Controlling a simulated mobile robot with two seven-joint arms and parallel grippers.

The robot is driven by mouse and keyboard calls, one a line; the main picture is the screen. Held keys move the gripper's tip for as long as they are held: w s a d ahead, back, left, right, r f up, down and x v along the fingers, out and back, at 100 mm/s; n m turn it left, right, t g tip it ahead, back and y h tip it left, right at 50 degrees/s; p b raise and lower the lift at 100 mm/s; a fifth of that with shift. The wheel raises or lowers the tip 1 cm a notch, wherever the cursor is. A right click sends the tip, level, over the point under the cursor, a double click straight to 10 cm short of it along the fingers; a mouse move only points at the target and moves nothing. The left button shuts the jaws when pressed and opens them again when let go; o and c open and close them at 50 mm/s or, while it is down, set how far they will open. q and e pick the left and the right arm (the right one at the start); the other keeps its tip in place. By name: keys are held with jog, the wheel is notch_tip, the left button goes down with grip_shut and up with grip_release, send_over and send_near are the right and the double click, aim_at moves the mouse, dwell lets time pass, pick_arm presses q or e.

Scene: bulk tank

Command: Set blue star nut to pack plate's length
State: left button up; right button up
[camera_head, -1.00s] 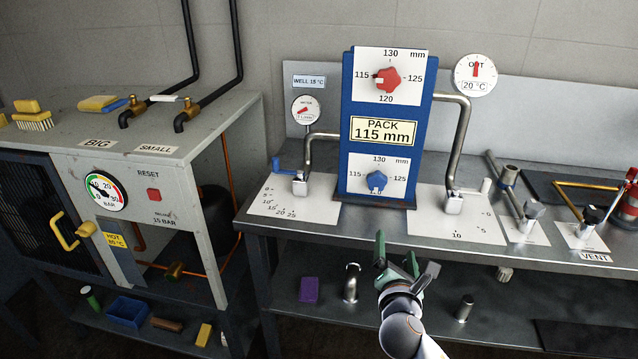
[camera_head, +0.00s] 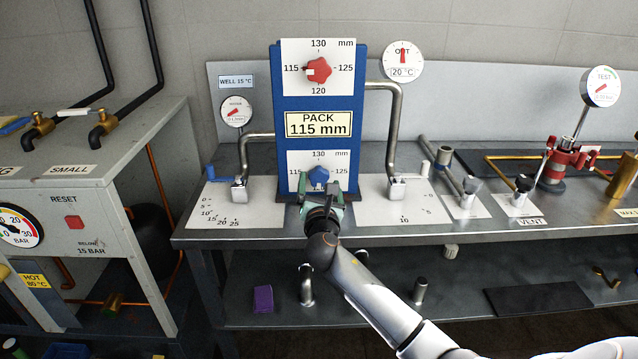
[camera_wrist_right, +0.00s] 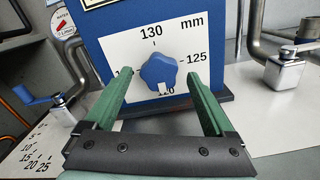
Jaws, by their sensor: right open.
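The blue star nut (camera_head: 319,177) sits on the lower dial of the blue post; it also shows in the right wrist view (camera_wrist_right: 158,70). Its white mark points down, at 120. The dial reads 130 at top, 125 right, 120 bottom; the left number is partly hidden by a finger in the wrist view. The pack plate (camera_head: 319,125) above reads 115 mm. My right gripper (camera_head: 320,190) is open in front of the nut, green fingers to its left and right, with gaps in the wrist view (camera_wrist_right: 160,76). My left gripper is out of view.
A red star nut (camera_head: 319,70) is on the upper dial, its white mark to the left, at 115. The bench (camera_head: 450,232) has a vent valve (camera_head: 522,186) to the right.

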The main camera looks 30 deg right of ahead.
jog(key=shift+x, duration=0.85)
jog(key=c, duration=1.4)
